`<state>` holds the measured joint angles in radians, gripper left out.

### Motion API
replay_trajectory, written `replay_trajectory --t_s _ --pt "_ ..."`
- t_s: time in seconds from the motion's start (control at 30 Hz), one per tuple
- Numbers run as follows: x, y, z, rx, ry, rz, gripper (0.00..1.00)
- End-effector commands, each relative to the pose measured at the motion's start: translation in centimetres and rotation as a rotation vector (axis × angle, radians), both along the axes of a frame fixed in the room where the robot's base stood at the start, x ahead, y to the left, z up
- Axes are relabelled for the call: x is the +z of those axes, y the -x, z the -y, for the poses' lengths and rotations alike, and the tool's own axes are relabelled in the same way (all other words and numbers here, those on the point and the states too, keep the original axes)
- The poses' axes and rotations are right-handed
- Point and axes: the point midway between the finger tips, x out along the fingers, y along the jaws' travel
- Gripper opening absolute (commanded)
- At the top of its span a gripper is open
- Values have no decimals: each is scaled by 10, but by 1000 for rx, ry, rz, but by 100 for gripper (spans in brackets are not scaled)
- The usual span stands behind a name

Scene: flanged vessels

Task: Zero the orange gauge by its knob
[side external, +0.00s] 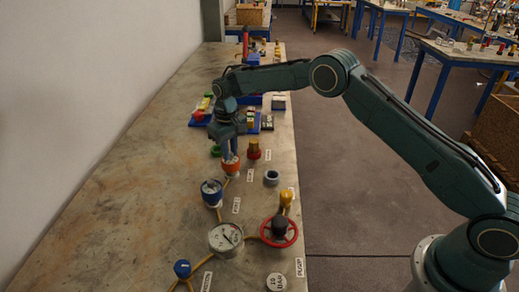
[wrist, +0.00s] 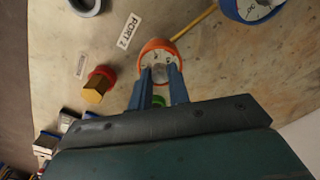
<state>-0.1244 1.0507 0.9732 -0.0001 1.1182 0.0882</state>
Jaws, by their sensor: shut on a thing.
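The orange gauge (side external: 231,168) stands on the bench below my gripper (side external: 229,150). In the wrist view the orange gauge (wrist: 158,51) shows its orange rim and part of a pale dial. My gripper (wrist: 160,72) reaches over the dial with its two blue-grey fingers close together at the gauge's middle. The fingers are shut on the gauge's knob, which they mostly hide. The needle and its reading are too small and too covered to tell.
A blue gauge (side external: 212,192) and a white gauge (side external: 225,238) stand nearer the camera. A red handwheel (side external: 279,231) is at the right. A red-and-yellow fitting (side external: 253,149) stands close beside the orange gauge. Blue trays with coloured parts lie behind. The bench's left side is clear.

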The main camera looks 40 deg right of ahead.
Motion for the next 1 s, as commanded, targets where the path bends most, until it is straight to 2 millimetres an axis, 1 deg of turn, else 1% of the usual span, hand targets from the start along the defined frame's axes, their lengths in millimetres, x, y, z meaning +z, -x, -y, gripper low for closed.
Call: replay_trajectory --t_s 0.1,0.3,0.8,0.83,0.9,0.93,1.0 --pt "0 0 0 -69 0 2 0" --pt "0 -1 0 -145 0 3 0" --pt "0 -1 0 -169 -1 3 0" --pt "0 -1 0 -169 -1 3 22" --pt "0 -1 0 -168 0 3 36" --pt "0 -1 0 -168 0 3 41" --pt "0 0 0 -168 0 2 41"
